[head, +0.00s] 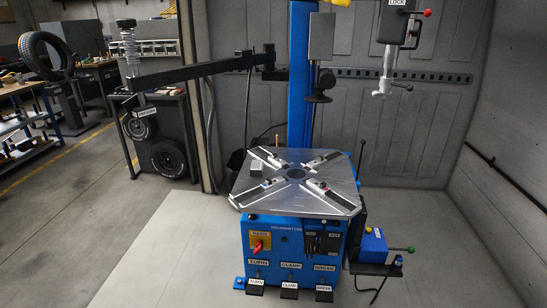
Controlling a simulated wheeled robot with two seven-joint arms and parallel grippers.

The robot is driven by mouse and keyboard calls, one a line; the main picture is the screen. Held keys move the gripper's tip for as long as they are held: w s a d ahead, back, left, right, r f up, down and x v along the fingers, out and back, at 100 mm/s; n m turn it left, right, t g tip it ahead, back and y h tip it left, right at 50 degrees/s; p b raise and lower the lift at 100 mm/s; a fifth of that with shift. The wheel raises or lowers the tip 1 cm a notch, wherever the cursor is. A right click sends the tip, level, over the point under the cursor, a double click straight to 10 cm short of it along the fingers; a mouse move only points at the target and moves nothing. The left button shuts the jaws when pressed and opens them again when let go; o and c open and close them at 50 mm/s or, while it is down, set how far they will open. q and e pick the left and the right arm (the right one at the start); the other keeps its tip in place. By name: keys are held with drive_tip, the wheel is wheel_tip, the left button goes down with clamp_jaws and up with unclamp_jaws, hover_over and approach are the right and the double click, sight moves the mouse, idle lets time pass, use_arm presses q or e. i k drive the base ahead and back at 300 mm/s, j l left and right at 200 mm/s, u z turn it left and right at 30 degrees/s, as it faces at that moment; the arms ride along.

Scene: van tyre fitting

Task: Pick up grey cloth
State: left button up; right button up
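I cannot make out a grey cloth with certainty. A small grey item (256,168) lies at the left of the machine's turntable (297,205); it is too small to tell whether it is folded cloth. The turntable is a silver plate with four dark slotted arms and a round hole in the middle. Neither of my grippers is in view.
The blue tyre changer (290,255) stands centre with pedals at its foot. Its blue column (299,80) rises behind the turntable. A black swing arm (195,72) reaches left. A side shelf (375,268) juts right. Tyres (168,157) rest at left. The front floor is clear.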

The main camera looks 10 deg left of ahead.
sight(258, 166)
drive_tip(key=i+j, duration=0.3)
drive_tip(key=i+j+z, duration=0.15)
drive_tip(key=i+j, duration=0.15)
drive_tip(key=j, duration=0.25)
drive_tip(key=i+j, duration=0.3)
drive_tip(key=j, duration=0.15)
drive_tip(key=i+j+z, duration=0.15)
drive_tip(key=i+j, duration=0.15)
drive_tip(key=j, duration=0.15)
